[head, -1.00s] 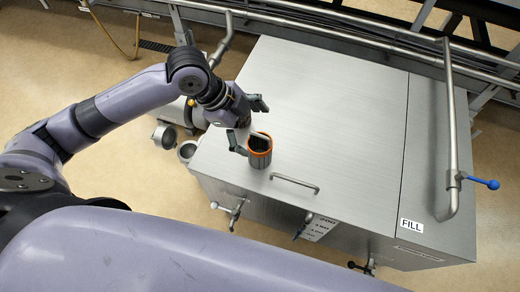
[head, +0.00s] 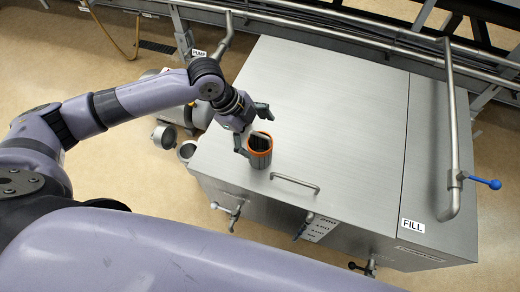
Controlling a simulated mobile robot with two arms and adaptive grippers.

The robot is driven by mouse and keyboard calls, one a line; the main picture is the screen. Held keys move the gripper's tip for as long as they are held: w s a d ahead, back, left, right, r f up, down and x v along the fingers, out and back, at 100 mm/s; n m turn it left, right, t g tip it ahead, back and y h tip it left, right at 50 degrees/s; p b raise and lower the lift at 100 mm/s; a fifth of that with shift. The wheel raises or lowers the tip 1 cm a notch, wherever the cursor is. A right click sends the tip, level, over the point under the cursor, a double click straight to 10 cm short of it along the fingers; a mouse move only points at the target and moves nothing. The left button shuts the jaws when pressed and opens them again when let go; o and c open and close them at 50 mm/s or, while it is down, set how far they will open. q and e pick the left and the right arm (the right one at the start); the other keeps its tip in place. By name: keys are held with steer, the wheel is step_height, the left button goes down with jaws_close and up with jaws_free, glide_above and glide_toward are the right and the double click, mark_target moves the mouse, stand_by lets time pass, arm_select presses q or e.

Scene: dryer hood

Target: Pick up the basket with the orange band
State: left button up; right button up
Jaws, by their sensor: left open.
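The basket with the orange band (head: 261,160) is a small dark grey cup with an orange rim. It stands upright on the metal lid, near its front left edge, behind the bar handle. My left gripper (head: 254,128) is open at the basket, coming from behind and left. One finger is at the basket's left side near the rim, and the other is spread out behind and above it. I cannot tell whether a finger touches the basket. My right gripper is not in view.
The large metal tank lid (head: 330,110) is mostly clear. A bar handle (head: 294,184) lies in front of the basket. A vertical pipe with a blue-handled valve (head: 482,183) stands at the right. Pipes run along the back. Round metal cups (head: 163,136) are left of the tank.

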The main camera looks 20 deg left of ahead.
mark_target(264, 145)
arm_select(q)
steer(key=x, duration=0.5)
steer(key=shift+f, duration=0.45)
steer(key=shift+c, duration=0.6)
steer(key=c, duration=1.2)
